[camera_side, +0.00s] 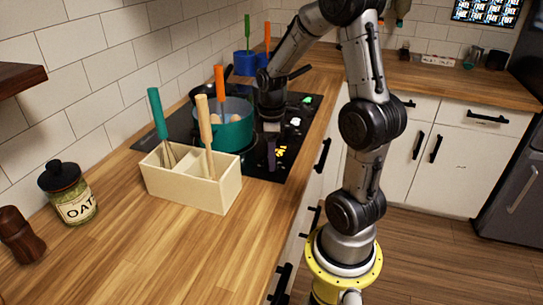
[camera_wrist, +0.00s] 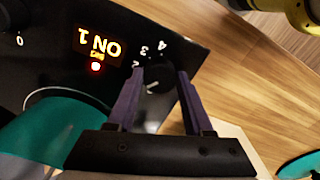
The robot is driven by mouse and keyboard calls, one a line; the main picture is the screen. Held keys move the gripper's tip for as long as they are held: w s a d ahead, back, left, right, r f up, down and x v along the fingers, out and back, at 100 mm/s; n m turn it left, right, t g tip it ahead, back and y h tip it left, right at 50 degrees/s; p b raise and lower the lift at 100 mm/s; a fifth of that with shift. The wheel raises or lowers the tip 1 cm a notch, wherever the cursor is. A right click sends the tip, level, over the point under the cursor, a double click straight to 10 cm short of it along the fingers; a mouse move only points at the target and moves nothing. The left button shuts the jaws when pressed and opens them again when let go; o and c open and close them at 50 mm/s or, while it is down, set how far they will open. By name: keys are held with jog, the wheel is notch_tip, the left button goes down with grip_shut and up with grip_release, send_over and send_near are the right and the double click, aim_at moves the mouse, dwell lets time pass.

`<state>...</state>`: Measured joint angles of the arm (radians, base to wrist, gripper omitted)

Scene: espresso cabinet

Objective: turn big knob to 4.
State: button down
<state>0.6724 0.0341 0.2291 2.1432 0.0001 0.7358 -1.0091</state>
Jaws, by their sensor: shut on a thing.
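The big knob (camera_wrist: 157,80) is black and sits on the black cooktop (camera_wrist: 35,65), ringed by small white numbers. In the wrist view my gripper (camera_wrist: 160,74) has its two purple fingers on either side of the knob, shut on it. The knob's pointer is hard to make out against the dark surface. A lit display (camera_wrist: 99,42) beside it reads ON 1, seen upside down, with a red glow near it.
A teal pot (camera_side: 228,133) with an orange-handled utensil stands on the cooktop close to my gripper. A cream utensil box (camera_side: 217,187) stands in front. An oats jar (camera_side: 69,193) is at the left. The wooden counter (camera_side: 200,245) is clear in front.

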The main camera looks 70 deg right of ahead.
jog(key=m, duration=0.6)
jog(key=shift+r, duration=0.1)
jog(key=m, duration=0.6)
jog(key=shift+a+m, duration=0.1)
jog(key=shift+m, duration=0.3)
jog(key=m, duration=0.6)
jog(key=shift+w, duration=0.1)
jog(key=m, duration=0.5)
jog(key=shift+m, duration=0.5)
jog(key=shift+c, duration=1.4)
grip_release()
